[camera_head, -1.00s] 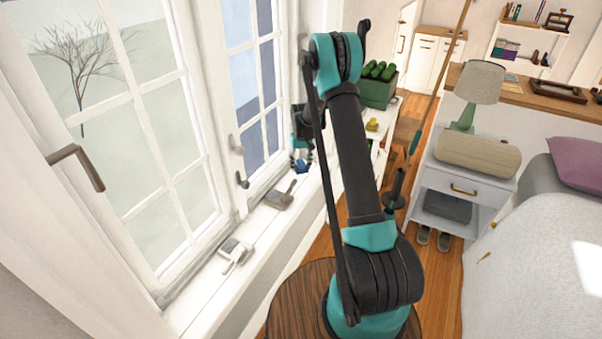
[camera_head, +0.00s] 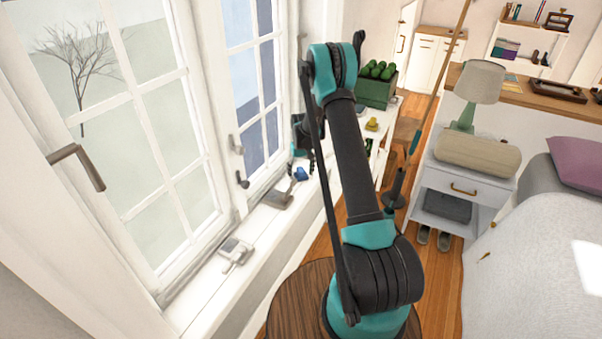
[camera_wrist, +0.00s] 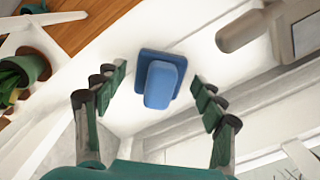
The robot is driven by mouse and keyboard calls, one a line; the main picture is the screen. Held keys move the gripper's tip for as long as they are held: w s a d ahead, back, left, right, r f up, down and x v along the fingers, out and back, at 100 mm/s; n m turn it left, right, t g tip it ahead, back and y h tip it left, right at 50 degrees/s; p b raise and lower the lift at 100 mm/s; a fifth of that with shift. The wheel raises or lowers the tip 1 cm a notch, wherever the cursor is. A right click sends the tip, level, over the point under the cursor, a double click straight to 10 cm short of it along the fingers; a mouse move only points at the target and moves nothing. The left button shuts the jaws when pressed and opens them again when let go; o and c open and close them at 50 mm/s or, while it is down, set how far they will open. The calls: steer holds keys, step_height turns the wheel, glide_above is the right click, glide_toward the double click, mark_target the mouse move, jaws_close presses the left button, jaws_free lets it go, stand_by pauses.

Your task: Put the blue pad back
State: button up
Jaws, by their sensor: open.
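The blue pad (camera_wrist: 162,80) shows in the wrist view as a blue block with a wider square base. It rests on the white window sill (camera_head: 210,291). In the head view the blue pad (camera_head: 302,173) is small, on the far part of the sill. My gripper (camera_wrist: 160,92) is open, with its two fingers on either side of the pad and apart from it in the picture. In the head view my gripper (camera_head: 302,162) is just above the pad, partly dark and small. I cannot tell the exact gap between the fingertips and the pad.
A grey-brown handled object (camera_head: 279,196) lies on the sill just nearer than the pad. A second small device (camera_head: 235,252) lies nearer still. The window with its handles is to the left. A green crate of cucumber-like vegetables (camera_head: 376,88) stands behind on a white shelf.

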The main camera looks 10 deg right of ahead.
mark_target(301, 169)
step_height(301, 169, up, 12)
steer(key=s+d+r+t, duration=0.1)
steer(key=s+r, duration=0.4)
steer(key=s, duration=0.4)
steer(key=s+d+r+t, duration=0.1)
steer(key=s+d+r, duration=0.1)
steer(key=s+r, duration=0.55)
steer(key=s+f+m+t, duration=0.1)
steer(key=s+f, duration=0.1)
steer(key=s, duration=1)
steer(key=s+d+f+t, duration=0.1)
steer(key=s+f, duration=0.1)
steer(key=s, duration=1.1)
steer(key=shift+f+m, duration=0.2)
steer(key=shift+m, duration=0.2)
